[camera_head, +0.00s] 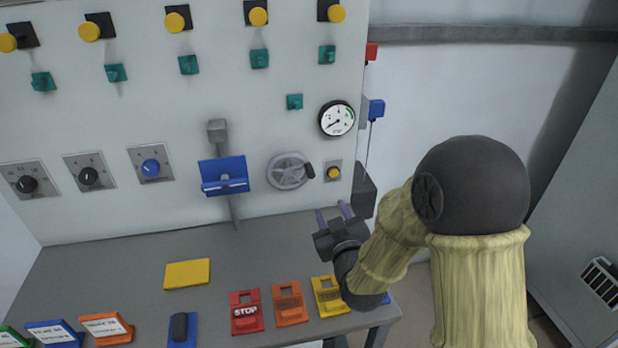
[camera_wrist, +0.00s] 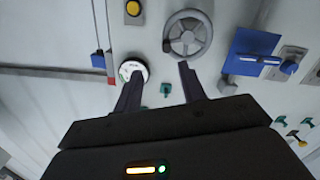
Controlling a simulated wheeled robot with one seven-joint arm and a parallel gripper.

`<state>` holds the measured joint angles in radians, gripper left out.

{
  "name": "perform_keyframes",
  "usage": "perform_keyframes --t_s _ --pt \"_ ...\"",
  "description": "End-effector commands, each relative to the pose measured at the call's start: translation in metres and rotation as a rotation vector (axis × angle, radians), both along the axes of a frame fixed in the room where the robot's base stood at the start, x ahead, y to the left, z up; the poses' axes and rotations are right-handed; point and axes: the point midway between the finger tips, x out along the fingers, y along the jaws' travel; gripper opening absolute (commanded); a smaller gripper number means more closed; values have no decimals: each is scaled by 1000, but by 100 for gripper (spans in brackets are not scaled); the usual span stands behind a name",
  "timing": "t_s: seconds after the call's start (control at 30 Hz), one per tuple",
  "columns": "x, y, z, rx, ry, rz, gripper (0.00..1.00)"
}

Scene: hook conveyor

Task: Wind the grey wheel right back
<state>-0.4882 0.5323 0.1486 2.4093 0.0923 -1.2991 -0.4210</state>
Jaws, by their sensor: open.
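The grey wheel (camera_head: 288,171) is a spoked handwheel on the upright panel, with a dark handle (camera_head: 309,170) at its right side in the head view. In the wrist view the wheel (camera_wrist: 188,34) is at the top, with its dark handle (camera_wrist: 168,46) at the left rim. My gripper (camera_head: 332,212) is open and empty, in front of the panel, to the right of and lower than the wheel in the head view. In the wrist view my gripper's two fingers (camera_wrist: 158,88) are apart, and the wheel lies beyond them, untouched.
A round gauge (camera_head: 337,119) is above right of the wheel, a yellow button (camera_head: 334,172) to its right. A blue holder (camera_head: 224,177) juts out at its left. Below, the grey desk (camera_head: 130,262) carries a yellow block (camera_head: 187,274) and several coloured tags, including a red STOP one (camera_head: 246,312).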

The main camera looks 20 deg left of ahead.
Motion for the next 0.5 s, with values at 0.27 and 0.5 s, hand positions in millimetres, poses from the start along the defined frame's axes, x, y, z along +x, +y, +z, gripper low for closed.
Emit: perform_keyframes --t_s 0.27,0.5 --pt "-5 14 2 24 -74 19 41" --pt "-4 15 3 25 -73 18 41"
